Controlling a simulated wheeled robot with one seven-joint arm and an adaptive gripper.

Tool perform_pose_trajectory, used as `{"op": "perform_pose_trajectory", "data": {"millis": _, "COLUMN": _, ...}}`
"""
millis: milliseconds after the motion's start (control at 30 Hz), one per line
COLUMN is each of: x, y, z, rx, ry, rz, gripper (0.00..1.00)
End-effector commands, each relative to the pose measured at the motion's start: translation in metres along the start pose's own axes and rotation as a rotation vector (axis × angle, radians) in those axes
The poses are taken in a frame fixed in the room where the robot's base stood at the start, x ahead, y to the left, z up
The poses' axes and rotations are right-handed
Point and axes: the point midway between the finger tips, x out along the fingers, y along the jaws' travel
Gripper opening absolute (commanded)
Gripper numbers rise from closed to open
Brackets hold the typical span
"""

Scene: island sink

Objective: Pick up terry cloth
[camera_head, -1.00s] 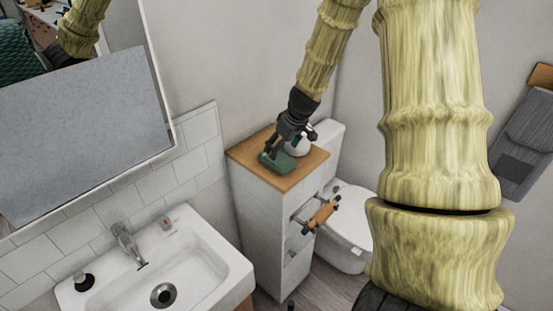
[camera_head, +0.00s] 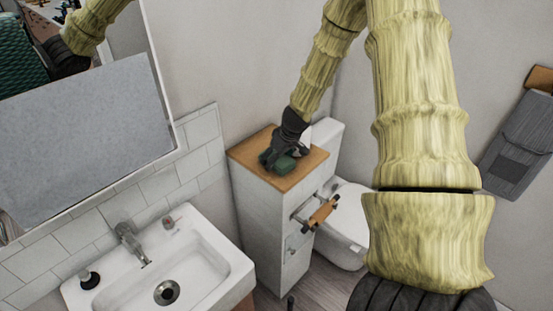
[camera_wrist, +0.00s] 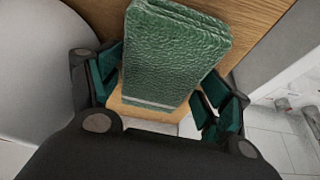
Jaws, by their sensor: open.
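The terry cloth is a folded green textured cloth on the wooden top of a white cabinet. In the wrist view the cloth (camera_wrist: 180,50) lies between the two fingers of my gripper (camera_wrist: 163,95), which is open with one finger on each side. A gap shows on both sides near the fingers, and I cannot tell whether either finger touches it. In the head view my gripper (camera_head: 280,160) is low over the cabinet top, and the cloth (camera_head: 287,165) is mostly hidden behind it.
The cabinet's wooden top (camera_head: 255,150) has bare room around the cloth. A white rounded object (camera_wrist: 35,75) is close at left in the wrist view. A toilet (camera_head: 345,220) stands right of the cabinet, and a sink (camera_head: 205,270) with a faucet (camera_head: 130,240) is in front left.

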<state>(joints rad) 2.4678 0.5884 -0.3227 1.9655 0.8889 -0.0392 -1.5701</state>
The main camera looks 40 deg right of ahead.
Motion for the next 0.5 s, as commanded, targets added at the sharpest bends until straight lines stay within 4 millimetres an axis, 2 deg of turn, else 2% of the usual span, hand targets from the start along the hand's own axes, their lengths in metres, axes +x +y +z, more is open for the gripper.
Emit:
{"op": "perform_pose_trajectory", "data": {"millis": 200, "x": 0.0004, "y": 0.0003, "z": 0.0000, "rx": 0.000, "ry": 0.000, "rz": 0.001, "gripper": 0.78}}
{"op": "perform_pose_trajectory", "data": {"millis": 267, "x": 0.0003, "y": 0.0003, "z": 0.0000, "rx": 0.000, "ry": 0.000, "rz": 0.001, "gripper": 0.69}}
{"op": "perform_pose_trajectory", "data": {"millis": 400, "x": 0.0003, "y": 0.0004, "z": 0.0000, "rx": 0.000, "ry": 0.000, "rz": 0.001, "gripper": 0.43}}
{"op": "perform_pose_trajectory", "data": {"millis": 500, "x": 0.0002, "y": 0.0004, "z": -0.0001, "rx": 0.000, "ry": 0.000, "rz": 0.001, "gripper": 0.43}}
